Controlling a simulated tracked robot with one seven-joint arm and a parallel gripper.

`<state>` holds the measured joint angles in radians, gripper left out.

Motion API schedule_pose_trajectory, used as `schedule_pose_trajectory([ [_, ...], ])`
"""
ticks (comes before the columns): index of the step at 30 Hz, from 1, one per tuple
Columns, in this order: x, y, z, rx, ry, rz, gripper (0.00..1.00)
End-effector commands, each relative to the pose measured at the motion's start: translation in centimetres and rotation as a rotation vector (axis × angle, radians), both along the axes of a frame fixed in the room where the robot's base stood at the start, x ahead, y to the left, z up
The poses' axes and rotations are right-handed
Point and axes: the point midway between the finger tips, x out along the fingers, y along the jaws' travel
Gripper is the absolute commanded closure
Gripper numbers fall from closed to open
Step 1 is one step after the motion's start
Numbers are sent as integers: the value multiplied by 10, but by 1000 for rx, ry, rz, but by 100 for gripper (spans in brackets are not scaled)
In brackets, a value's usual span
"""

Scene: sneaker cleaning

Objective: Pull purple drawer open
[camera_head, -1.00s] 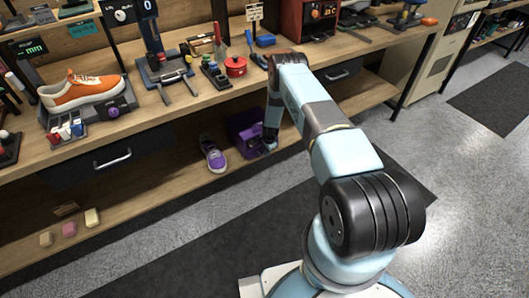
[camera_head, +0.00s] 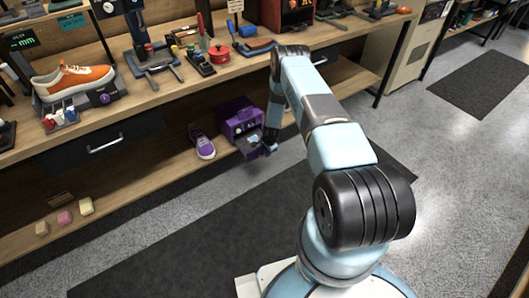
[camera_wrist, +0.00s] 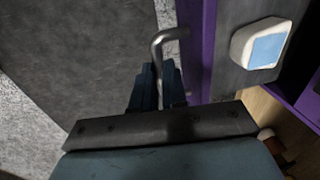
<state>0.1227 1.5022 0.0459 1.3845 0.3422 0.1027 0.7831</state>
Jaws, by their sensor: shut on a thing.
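The purple drawer (camera_head: 247,151) sticks out of the front of a purple box (camera_head: 238,113) on the lower shelf. In the wrist view its purple front edge (camera_wrist: 193,50) and grey inside show. A bent metal handle (camera_wrist: 160,42) stands on the drawer front. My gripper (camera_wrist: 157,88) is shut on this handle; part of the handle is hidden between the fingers. In the head view my gripper (camera_head: 268,147) is at the drawer's front. A small white block with a light blue face (camera_wrist: 262,45) lies in the drawer.
A purple sneaker (camera_head: 203,145) stands on the lower shelf (camera_head: 150,170), just left of the box. The wooden tabletop (camera_head: 140,100) with tools overhangs the shelf. A dark mat (camera_head: 190,235) covers the clear floor in front.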

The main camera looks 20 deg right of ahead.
Motion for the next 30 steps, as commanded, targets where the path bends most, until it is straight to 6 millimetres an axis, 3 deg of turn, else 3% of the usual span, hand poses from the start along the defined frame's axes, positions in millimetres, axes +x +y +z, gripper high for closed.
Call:
schedule_pose_trajectory([
  [9, 1, 1, 0, -7, -3, 4, 100],
  [10, 1, 1, 0, -7, -4, 5, 87],
  [18, 1, 3, 0, -5, -3, 7, 62],
  [30, 0, 3, 11, -3, -3, 7, 62],
])
